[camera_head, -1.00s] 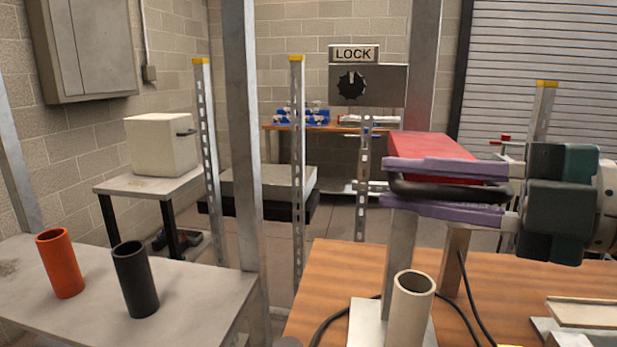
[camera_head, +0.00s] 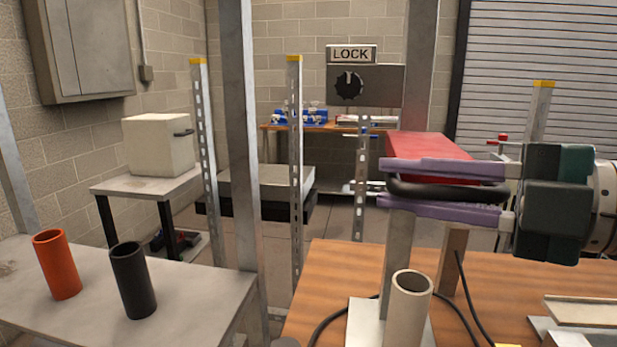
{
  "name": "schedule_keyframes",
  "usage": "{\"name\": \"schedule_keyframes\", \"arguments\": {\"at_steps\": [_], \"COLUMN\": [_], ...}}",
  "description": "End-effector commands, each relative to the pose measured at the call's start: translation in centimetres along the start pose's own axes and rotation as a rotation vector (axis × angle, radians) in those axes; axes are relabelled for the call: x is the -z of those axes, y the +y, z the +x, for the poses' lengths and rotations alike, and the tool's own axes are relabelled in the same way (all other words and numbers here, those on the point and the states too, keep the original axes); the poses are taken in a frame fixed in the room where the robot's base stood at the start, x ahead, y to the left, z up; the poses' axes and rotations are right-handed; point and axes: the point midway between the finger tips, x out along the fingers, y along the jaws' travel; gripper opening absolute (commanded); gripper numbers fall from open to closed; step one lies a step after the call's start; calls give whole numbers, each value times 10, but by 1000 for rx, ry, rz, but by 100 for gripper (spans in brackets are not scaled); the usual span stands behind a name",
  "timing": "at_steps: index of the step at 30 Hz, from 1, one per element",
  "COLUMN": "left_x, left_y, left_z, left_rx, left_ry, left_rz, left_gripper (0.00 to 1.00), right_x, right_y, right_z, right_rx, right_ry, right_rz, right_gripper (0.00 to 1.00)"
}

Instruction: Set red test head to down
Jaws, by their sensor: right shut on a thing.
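The red test head (camera_head: 432,145) is a flat red block at the right of the middle, above the wooden bench. A black bar-like handle (camera_head: 450,191) shows along its near side. My right gripper (camera_head: 385,183) comes in from the right, with purple fingers above and below the black handle, and is shut on it. The fingers and handle hide the near lower part of the head. A grey metal post (camera_head: 397,262) stands below it. My left gripper is not in view.
A LOCK sign (camera_head: 351,54) sits above a panel with a black knob (camera_head: 349,86) behind. A beige tube (camera_head: 410,297) stands on the wooden bench (camera_head: 330,265) below my gripper. Orange (camera_head: 57,264) and black tubes (camera_head: 133,280) stand on the grey table at left.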

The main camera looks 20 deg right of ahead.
Motion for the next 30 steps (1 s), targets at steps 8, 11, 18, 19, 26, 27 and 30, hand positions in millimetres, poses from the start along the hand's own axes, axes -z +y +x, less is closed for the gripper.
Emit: {"name": "schedule_keyframes", "arguments": {"at_steps": [8, 11, 18, 19, 26, 27, 30], "left_x": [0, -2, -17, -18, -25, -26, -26], "left_y": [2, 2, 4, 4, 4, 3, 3], "left_z": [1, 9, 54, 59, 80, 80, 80], "left_rx": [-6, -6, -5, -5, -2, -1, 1], "left_ry": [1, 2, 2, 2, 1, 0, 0], "left_rz": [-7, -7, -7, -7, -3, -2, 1], "left_gripper": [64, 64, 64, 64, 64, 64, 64], "right_x": [1, -2, -16, -18, -24, -24, -25], "right_y": [-1, -14, -83, -91, -126, -128, -129], "right_z": [0, 1, 7, 8, 10, 10, 10], "right_rx": [1, 1, 2, 2, 4, 3, 5], "right_ry": [5, 3, 0, 0, 1, 1, 0], "right_rz": [3, 4, 6, 6, 5, 5, 4], "right_gripper": [0, 0, 0, 0, 0, 0, 0]}}
